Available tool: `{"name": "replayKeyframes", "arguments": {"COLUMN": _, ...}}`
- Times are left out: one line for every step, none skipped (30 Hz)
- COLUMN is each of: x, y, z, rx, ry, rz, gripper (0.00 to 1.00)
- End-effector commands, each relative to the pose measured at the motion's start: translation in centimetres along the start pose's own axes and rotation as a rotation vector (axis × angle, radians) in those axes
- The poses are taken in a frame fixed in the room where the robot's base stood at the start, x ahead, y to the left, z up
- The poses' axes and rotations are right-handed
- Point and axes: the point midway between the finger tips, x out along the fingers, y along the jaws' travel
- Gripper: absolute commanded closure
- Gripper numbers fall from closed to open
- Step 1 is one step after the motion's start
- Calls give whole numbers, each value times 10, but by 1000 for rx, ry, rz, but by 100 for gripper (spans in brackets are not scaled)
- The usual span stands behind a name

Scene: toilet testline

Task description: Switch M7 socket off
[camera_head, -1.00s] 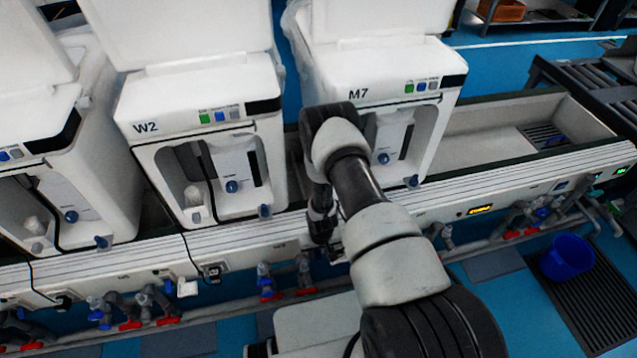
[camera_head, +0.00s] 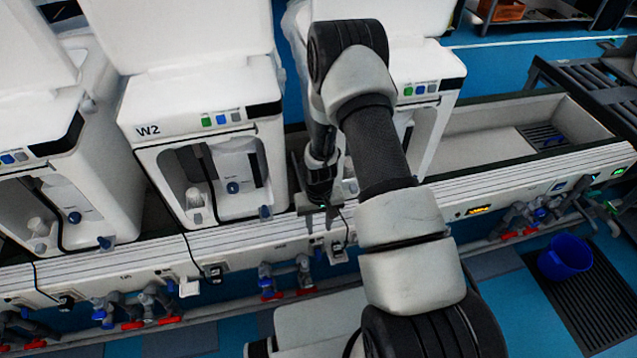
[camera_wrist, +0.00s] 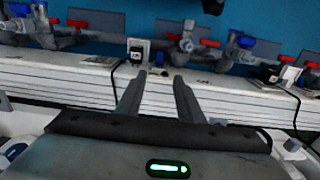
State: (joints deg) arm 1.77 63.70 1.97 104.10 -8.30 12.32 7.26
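The M7 unit (camera_head: 441,82) is a white machine largely hidden behind my arm, and its label is covered. A socket (camera_head: 339,236) with a dark plug and black cable sits on the white rail in front of it, just below and right of my gripper (camera_head: 318,200). In the wrist view, which looks upside down, the white socket (camera_wrist: 138,50) is beyond the fingertips and slightly left. My gripper (camera_wrist: 157,80) has its two dark fingers apart with nothing between them. It does not touch the socket. The switch position is too small to tell.
The W2 unit (camera_head: 200,130) stands left of my arm, with its own socket (camera_head: 213,272) on the rail. Pipes and red-handled valves (camera_head: 270,290) run below the rail. A blue bucket (camera_head: 565,257) stands on the floor at right.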

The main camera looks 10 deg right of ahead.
Motion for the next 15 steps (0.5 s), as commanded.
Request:
{"name": "replayKeyframes", "arguments": {"x": -13, "y": 0, "z": -2, "rx": 0, "ry": 5, "rz": 0, "gripper": 66}}
{"name": "replayKeyframes", "arguments": {"x": -19, "y": 0, "z": -5, "rx": 0, "ry": 9, "rz": 2, "gripper": 66}}
{"name": "replayKeyframes", "arguments": {"x": -26, "y": 1, "z": -6, "rx": -1, "ry": 13, "rz": 3, "gripper": 66}}
{"name": "replayKeyframes", "arguments": {"x": -32, "y": 1, "z": -8, "rx": -1, "ry": 17, "rz": 4, "gripper": 66}}
{"name": "replayKeyframes", "arguments": {"x": -38, "y": 1, "z": -10, "rx": -1, "ry": 20, "rz": 5, "gripper": 66}}
{"name": "replayKeyframes", "arguments": {"x": -46, "y": 2, "z": -12, "rx": -2, "ry": 26, "rz": 6, "gripper": 66}}
{"name": "replayKeyframes", "arguments": {"x": -51, "y": 2, "z": -14, "rx": -2, "ry": 29, "rz": 7, "gripper": 66}}
{"name": "replayKeyframes", "arguments": {"x": -57, "y": 2, "z": -15, "rx": -2, "ry": 32, "rz": 7, "gripper": 66}}
{"name": "replayKeyframes", "arguments": {"x": -65, "y": 2, "z": -16, "rx": -2, "ry": 36, "rz": 9, "gripper": 66}}
{"name": "replayKeyframes", "arguments": {"x": -71, "y": 2, "z": -18, "rx": -3, "ry": 39, "rz": 9, "gripper": 66}}
{"name": "replayKeyframes", "arguments": {"x": -77, "y": 3, "z": -19, "rx": -3, "ry": 43, "rz": 10, "gripper": 66}}
{"name": "replayKeyframes", "arguments": {"x": -84, "y": 3, "z": -20, "rx": -3, "ry": 48, "rz": 11, "gripper": 66}}
{"name": "replayKeyframes", "arguments": {"x": -91, "y": 3, "z": -22, "rx": -3, "ry": 52, "rz": 12, "gripper": 66}}
{"name": "replayKeyframes", "arguments": {"x": -96, "y": 3, "z": -23, "rx": -3, "ry": 55, "rz": 13, "gripper": 66}}
{"name": "replayKeyframes", "arguments": {"x": -104, "y": 4, "z": -24, "rx": -3, "ry": 59, "rz": 14, "gripper": 66}}
